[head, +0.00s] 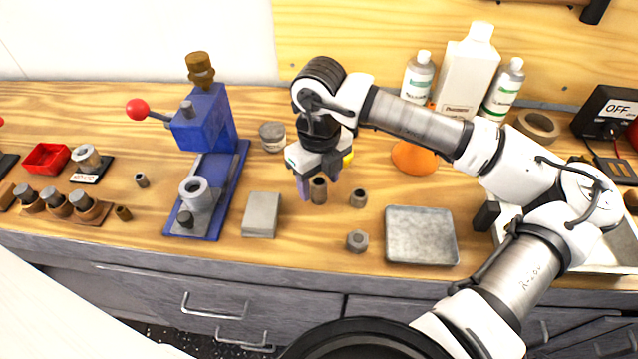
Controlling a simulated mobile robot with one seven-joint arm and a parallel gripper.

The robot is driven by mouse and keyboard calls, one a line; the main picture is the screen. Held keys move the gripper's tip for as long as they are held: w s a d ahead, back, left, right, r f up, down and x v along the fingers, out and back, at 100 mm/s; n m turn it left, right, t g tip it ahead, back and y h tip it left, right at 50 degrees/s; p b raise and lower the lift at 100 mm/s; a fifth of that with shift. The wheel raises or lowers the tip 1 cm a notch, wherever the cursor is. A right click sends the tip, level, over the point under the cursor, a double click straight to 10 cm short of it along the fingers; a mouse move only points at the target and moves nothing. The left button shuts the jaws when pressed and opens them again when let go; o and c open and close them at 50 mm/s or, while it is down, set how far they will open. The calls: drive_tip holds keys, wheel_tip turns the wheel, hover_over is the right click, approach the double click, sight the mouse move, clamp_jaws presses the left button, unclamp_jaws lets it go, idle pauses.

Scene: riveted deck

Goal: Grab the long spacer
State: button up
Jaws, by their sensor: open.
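The long spacer (319,191) looks like the taller brown-grey hollow cylinder standing upright on the wooden bench. My gripper (318,182) is open and points down right at it, with a finger at its left and another behind or to its right. I cannot tell whether the fingers touch it. A shorter spacer (358,198) stands just to the right, apart from the gripper. A hex-shaped piece (357,241) sits nearer the front edge.
A blue press (205,135) and a grey block (262,214) stand to the left. A metal tray (421,236) lies to the right. White bottles (467,70), an orange round object (414,157) and a small jar (272,136) stand behind.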

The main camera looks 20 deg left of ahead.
drive_tip(key=shift+f, duration=0.95)
drive_tip(key=shift+c, duration=0.2)
drive_tip(key=c, duration=1.1)
